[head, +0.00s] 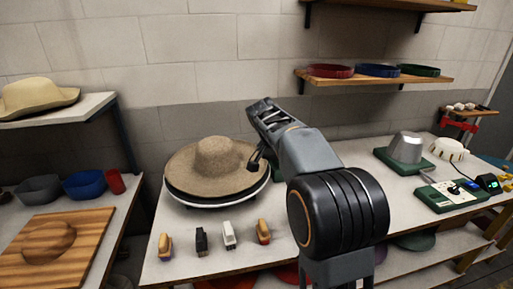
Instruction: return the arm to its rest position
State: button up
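My arm rises in the middle of the head view, bends at its upper joint and reaches left toward the worktable. My gripper (256,161) is small and dark, and it shows at the right side of a tan felt hat (216,155). I cannot tell whether it touches the hat, or whether its fingers are open or shut. The hat has a rounded crown and a wide brim, and sits on a dark round plate with a white rim (215,204). My arm hides part of the table behind it.
Several brushes (229,234) stand along the front of the table (185,262). A metal hat block (406,146) and a green control box (449,195) are at the right. A wall shelf (375,78) holds coloured bands. A wooden board (85,235) lies on the left table.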

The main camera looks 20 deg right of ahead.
jog(key=s+a+f+n+t+y, duration=0.1)
jog(key=s+a+f+n+y, duration=0.1)
jog(key=s+a+f+n, duration=0.3)
jog(key=s+a+f+n+t+y, duration=0.1)
jog(key=s+a+f+n, duration=0.1)
jog(key=s, duration=0.5)
jog(key=s+a+f+n+t+y, duration=0.1)
jog(key=s+a+f+n+t, duration=0.1)
jog(key=s+a, duration=0.3)
jog(key=shift+s+f+n+y, duration=0.35)
jog(key=shift+s+n, duration=0.45)
jog(key=shift+s, duration=0.3)
jog(key=shift+c, duration=0.2)
